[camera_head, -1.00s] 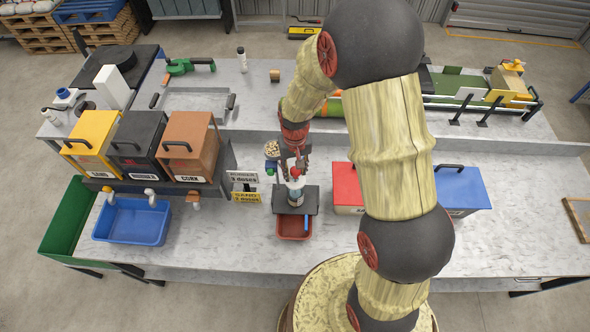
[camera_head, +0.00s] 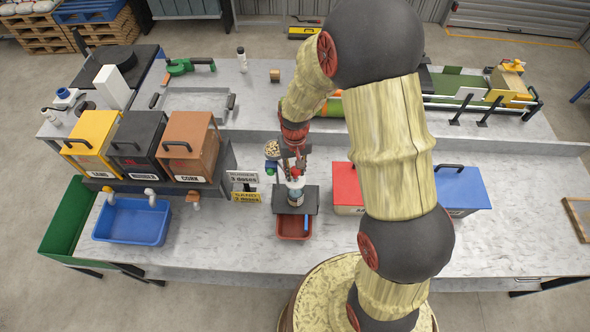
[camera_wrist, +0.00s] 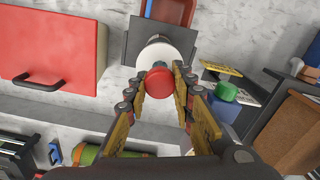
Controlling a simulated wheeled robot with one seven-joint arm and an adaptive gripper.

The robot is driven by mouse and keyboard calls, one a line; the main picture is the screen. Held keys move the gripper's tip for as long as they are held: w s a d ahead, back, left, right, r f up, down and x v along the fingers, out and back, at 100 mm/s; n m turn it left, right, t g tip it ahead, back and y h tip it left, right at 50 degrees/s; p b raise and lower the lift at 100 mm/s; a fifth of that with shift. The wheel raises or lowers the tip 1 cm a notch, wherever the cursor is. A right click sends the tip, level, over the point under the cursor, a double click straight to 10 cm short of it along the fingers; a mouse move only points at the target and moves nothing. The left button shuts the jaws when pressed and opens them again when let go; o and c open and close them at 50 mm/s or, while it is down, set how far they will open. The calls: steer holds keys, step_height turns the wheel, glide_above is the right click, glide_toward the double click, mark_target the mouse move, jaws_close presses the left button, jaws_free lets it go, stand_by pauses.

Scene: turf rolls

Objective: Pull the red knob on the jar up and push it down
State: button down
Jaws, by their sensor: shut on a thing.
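The jar (camera_head: 295,196) stands upright on a dark stand (camera_head: 311,199) at the middle of the bench. Its white top (camera_wrist: 176,47) shows from above in the wrist view. The red knob (camera_wrist: 160,83) sits over the top and looks round in the wrist view; it is small in the head view (camera_head: 296,172). My gripper (camera_wrist: 162,84) is shut on the red knob, with one yellow-padded finger on each side. In the head view my gripper (camera_head: 295,165) is over the jar.
A red tray (camera_head: 293,236) is in front of the stand. Two sign plates (camera_head: 244,187) and a green-capped item (camera_wrist: 227,91) stand beside it. A red box (camera_head: 346,197) is to the right. A blue basin (camera_head: 121,228) is at left.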

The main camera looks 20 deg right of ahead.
step_height(320, 180, up, 6)
steer(key=shift+f+p, duration=0.2)
steer(key=shift+p, duration=0.65)
steer(key=shift+w, duration=0.15)
steer(key=c, duration=1.5)
jaws_free()
steer(key=shift+f, duration=0.1)
step_height(320, 180, up, 12)
